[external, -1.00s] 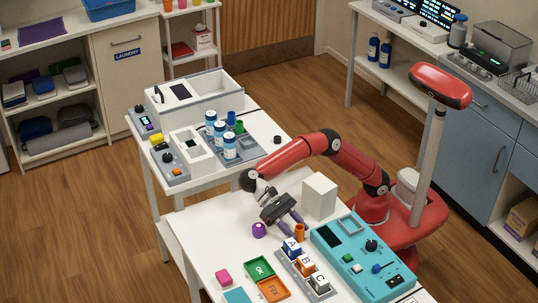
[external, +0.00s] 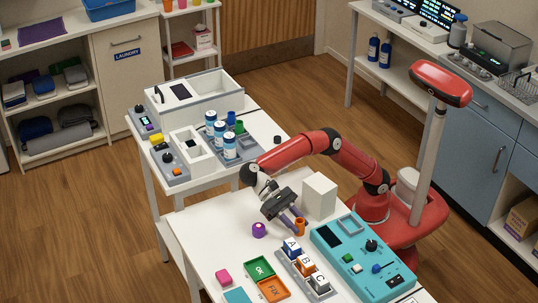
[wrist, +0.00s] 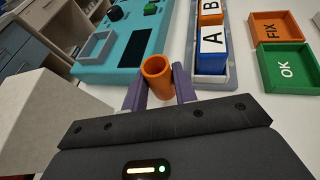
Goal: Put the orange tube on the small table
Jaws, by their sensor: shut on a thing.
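The orange tube (external: 300,226) is a short hollow cylinder, upright over the near white table. In the wrist view the tube (wrist: 157,78) stands between two purple fingers. My gripper (external: 298,221) is shut on it from the sides. A small gap between tube and tabletop is hard to judge. A small white two-level table (external: 190,9) stands at the back, partly cut off by the top edge; I cannot tell for certain that it is the named one.
Near the tube are a purple piece (external: 259,229), a white block (external: 319,196), a rack of lettered blocks (external: 305,268) and a teal panel (external: 369,262). OK (external: 260,268) and FIX (external: 273,289) trays lie in front. A second table (external: 262,128) holds bottles. Open floor lies left.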

